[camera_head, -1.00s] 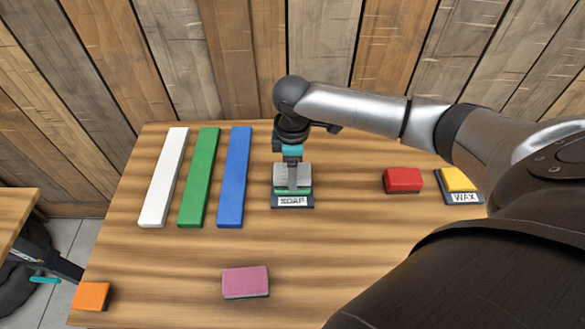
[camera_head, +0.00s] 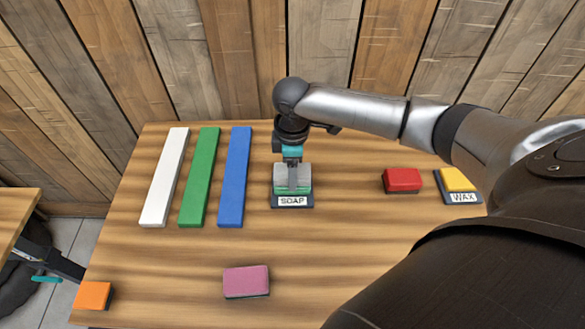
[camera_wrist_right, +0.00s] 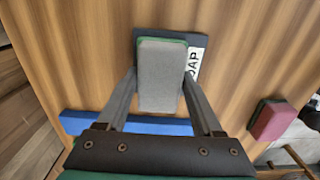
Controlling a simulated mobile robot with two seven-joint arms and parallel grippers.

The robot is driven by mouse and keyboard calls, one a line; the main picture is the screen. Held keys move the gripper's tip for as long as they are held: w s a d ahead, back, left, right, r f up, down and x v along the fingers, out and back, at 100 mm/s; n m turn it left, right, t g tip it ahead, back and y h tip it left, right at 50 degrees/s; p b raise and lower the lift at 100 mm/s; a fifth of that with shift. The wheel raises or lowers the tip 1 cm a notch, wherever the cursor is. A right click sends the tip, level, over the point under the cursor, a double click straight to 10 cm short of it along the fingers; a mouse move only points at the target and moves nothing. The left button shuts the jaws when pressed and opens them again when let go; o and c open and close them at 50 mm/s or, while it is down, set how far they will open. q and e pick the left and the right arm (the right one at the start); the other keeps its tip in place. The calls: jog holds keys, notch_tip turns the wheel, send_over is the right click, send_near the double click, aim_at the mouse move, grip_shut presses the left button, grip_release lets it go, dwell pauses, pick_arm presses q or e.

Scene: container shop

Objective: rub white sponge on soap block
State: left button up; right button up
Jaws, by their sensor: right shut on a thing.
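My right gripper (camera_head: 292,186) is shut on the pale grey-white sponge (camera_head: 281,174) and points down over the soap station. In the right wrist view the sponge (camera_wrist_right: 160,62) sits between the two fingers (camera_wrist_right: 159,82). Under it a green block, the soap (camera_head: 279,191), shows as a thin edge; the sponge appears to rest on it. The soap lies on a dark base (camera_head: 308,204) labelled SOAP. Most of the soap is hidden by sponge and fingers. My left gripper (camera_head: 45,279) is low at the far left, off the table; its jaws are unclear.
White (camera_head: 164,178), green (camera_head: 199,178) and blue (camera_head: 235,178) bars lie left of the soap. A red sponge (camera_head: 402,180) and a yellow block (camera_head: 457,180) on a WAX base are right. Pink (camera_head: 246,281) and orange (camera_head: 93,295) sponges are near the front. The table centre is clear.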

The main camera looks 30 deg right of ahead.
jog(key=shift+s+f+p, duration=0.1)
jog(key=shift+f+p, duration=0.05)
jog(key=shift+p, duration=0.15)
dwell(1.1)
notch_tip(320, 180, up, 7)
jog(key=p, duration=0.9)
dwell(0.8)
jog(key=shift+w+a+r+b, duration=0.25)
jog(key=shift+a+r+b, duration=0.05)
jog(key=shift+b, duration=0.05)
jog(key=s+a+r+m+b, duration=0.5)
jog(key=a+r+m+b, duration=0.3)
jog(key=r+m, duration=0.3)
jog(key=shift+s+r+m+b, duration=0.35)
jog(key=shift+r+b, duration=0.1)
jog(key=shift+b, duration=0.15)
